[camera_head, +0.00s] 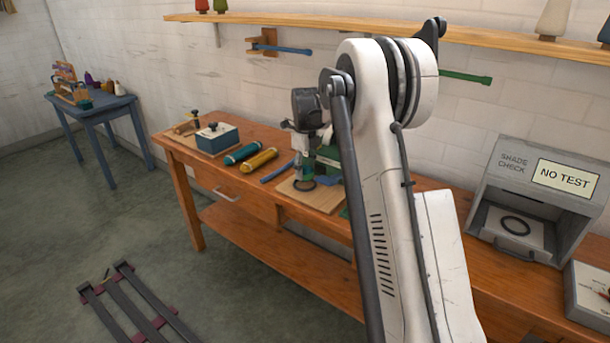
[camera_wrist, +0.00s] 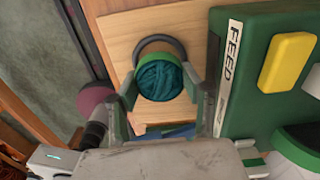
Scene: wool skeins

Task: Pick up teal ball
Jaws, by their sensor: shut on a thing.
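The teal ball (camera_wrist: 158,82) shows in the wrist view as wound teal yarn with a green band along its upper edge. My gripper (camera_wrist: 159,88) has one finger on each side of it and is shut on it. A dark ring (camera_wrist: 151,43) shows just beyond the ball, above a light wooden board (camera_wrist: 120,40). I cannot tell whether the ball touches the board. In the head view my gripper (camera_head: 304,168) is over the workbench board (camera_head: 318,198), and the ball is hard to make out there.
A green machine marked FEED (camera_wrist: 250,60) stands close to the right in the wrist view. Teal (camera_head: 242,153) and yellow (camera_head: 259,160) skeins and a blue box (camera_head: 217,138) lie left on the workbench (camera_head: 430,215). A grey shade-check box (camera_head: 535,200) stands right.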

